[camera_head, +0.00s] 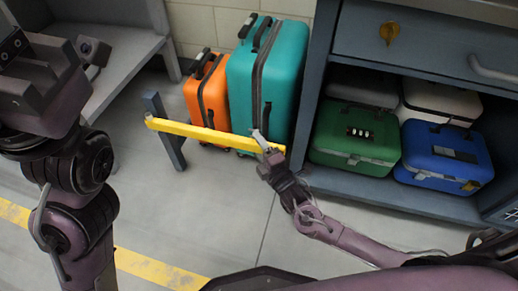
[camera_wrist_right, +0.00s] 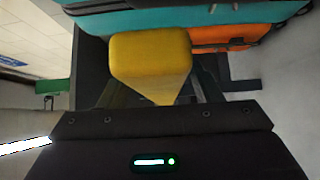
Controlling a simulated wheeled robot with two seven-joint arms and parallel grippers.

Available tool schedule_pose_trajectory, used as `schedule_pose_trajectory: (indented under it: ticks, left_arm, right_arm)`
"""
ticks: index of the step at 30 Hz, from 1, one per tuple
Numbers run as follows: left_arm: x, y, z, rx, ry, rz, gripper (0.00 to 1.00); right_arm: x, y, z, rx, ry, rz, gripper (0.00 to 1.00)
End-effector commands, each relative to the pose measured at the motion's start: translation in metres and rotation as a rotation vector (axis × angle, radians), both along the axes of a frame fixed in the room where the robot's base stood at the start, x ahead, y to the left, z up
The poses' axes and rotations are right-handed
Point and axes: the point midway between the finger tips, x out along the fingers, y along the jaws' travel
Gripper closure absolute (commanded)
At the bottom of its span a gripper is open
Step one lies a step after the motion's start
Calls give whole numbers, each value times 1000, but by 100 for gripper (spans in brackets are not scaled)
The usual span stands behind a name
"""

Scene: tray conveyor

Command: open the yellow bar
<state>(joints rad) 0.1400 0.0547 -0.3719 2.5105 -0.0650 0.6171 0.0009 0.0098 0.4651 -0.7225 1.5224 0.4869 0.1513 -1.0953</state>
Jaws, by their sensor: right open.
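The yellow bar (camera_head: 205,133) is a long flat beam. It stands out level from a short grey-blue post (camera_head: 165,130), in front of the suitcases. My right gripper (camera_head: 266,144) is open at the bar's right end. In the right wrist view the bar's yellow end (camera_wrist_right: 150,55) lies in front of and partly between the open fingers of the right gripper (camera_wrist_right: 155,90). I cannot tell whether they touch it. My left arm stands large at the left edge, away from the bar; its finger opening is not clear.
An orange suitcase (camera_head: 207,95) and a teal suitcase (camera_head: 268,80) stand behind the bar. A grey-blue cabinet (camera_head: 400,48) at the right holds a green case (camera_head: 355,138) and a blue case (camera_head: 444,155). A grey bench (camera_head: 125,50) stands at the left. Floor in front is clear.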

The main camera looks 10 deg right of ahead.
Motion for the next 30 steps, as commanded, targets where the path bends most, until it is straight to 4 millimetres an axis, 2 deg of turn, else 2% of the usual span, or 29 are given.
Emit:
schedule_pose_trajectory:
  ticks: [8,22,30]
  left_arm:
    - [-1,0,1,0,-2,0,64]
    - [-1,0,1,0,-3,0,64]
    - [-1,0,5,-2,-5,-1,64]
  right_arm:
    - [2,1,0,1,1,0,42]
    - [2,1,0,1,1,0,100]
    - [-5,5,1,2,4,-17,100]
